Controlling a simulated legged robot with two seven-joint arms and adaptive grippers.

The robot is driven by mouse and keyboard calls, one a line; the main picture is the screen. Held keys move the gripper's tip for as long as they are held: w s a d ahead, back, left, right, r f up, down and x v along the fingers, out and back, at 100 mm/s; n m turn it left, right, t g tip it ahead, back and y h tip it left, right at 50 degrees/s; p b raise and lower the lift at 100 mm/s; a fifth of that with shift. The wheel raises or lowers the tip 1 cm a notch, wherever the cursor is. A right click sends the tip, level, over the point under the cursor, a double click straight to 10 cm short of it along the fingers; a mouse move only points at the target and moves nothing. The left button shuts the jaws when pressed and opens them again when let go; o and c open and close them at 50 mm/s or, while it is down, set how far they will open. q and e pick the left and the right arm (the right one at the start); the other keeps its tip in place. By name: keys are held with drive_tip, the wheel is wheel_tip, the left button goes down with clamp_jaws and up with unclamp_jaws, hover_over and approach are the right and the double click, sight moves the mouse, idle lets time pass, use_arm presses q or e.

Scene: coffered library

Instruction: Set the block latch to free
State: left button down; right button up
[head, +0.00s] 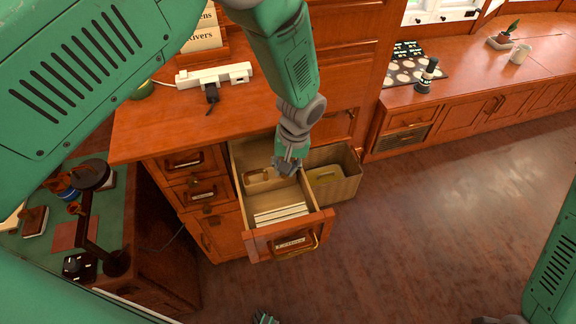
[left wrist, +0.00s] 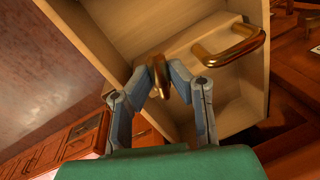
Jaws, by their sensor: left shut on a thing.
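An open wooden drawer (head: 317,215) sticks out from the cabinet. A pale wooden block (head: 256,186) with a brass handle (left wrist: 232,47) sits in the back part of the drawer. My left gripper (head: 289,168) reaches down into the drawer, next to the block. In the left wrist view its fingers (left wrist: 157,84) are shut on a small brass latch lever (left wrist: 156,66) by the block's face. Which way the latch is set cannot be told. Fingertips, apparently of my right gripper (head: 265,318), show at the bottom edge of the head view, mostly cut off.
Pale cards or files (head: 280,214) lie in the front of the drawer. An open bin (head: 345,191) with an olive item stands to the right. A power strip (head: 213,75) lies on the cabinet top. The floor (head: 440,215) to the right is clear.

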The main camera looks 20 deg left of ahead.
sight(272, 172)
use_arm(q)
drive_tip(key=m, duration=0.3)
drive_tip(key=shift+a+r+t, duration=0.2)
drive_tip(key=shift+a+t, duration=0.1)
drive_tip(key=shift+a, duration=0.1)
drive_tip(key=m, duration=0.2)
drive_tip(key=shift+a+m, duration=0.3)
drive_tip(key=shift+a, duration=0.1)
drive_tip(key=m, duration=0.2)
drive_tip(key=a+m, duration=0.1)
drive_tip(key=m, duration=0.1)
drive_tip(key=w+m+t, duration=0.1)
drive_tip(key=m, duration=0.1)
drive_tip(key=shift+a+p, duration=0.3)
drive_tip(key=shift+p, duration=0.1)
drive_tip(key=c, duration=1.6)
unclamp_jaws()
drive_tip(key=shift+o, duration=0.6)
drive_tip(key=shift+s, duration=0.35)
